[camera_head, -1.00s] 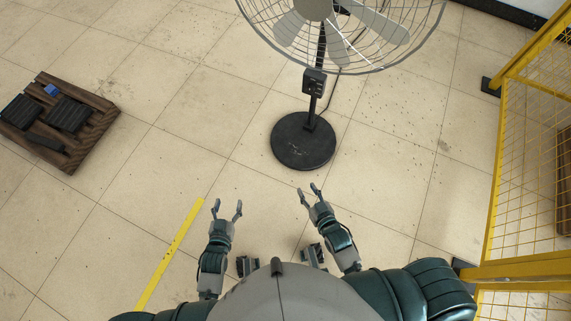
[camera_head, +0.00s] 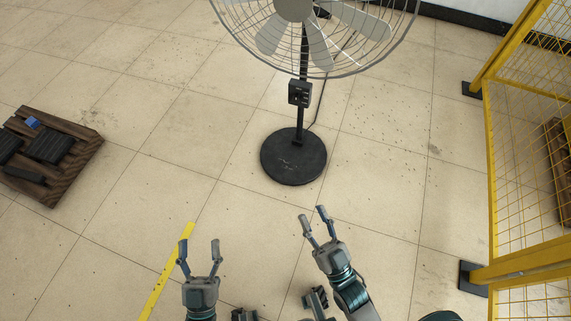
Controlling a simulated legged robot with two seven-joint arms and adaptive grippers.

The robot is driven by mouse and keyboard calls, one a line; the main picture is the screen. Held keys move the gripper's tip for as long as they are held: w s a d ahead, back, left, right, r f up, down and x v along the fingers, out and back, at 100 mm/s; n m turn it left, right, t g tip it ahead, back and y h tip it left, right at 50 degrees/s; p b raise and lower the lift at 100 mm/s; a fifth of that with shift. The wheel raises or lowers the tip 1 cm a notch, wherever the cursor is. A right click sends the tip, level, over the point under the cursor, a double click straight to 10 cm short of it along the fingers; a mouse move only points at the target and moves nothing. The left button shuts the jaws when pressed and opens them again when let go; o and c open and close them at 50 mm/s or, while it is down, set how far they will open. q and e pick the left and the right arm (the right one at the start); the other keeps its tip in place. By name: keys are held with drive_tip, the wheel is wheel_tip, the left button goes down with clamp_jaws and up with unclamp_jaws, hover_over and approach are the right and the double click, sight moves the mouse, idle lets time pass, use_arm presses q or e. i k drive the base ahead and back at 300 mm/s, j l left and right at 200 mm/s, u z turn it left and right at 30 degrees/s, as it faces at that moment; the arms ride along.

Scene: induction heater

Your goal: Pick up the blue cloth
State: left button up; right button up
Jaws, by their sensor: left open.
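A small blue item (camera_head: 33,122), too small to tell if it is the cloth, lies on the brown wooden pallet (camera_head: 82,158) at the far left. My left gripper (camera_head: 199,248) is open and empty above the floor at the bottom, well to the right of the pallet. My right gripper (camera_head: 313,220) is open and empty, further right, below the fan's base. Neither gripper touches anything.
A large standing fan (camera_head: 300,93) with a round black base (camera_head: 293,158) stands ahead in the middle. A yellow mesh fence (camera_head: 492,180) runs along the right. A yellow floor line (camera_head: 165,275) lies left of my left gripper. Tiled floor between pallet and fan is clear.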

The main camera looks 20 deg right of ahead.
sight(32, 123)
drive_tip(key=u, duration=1.3)
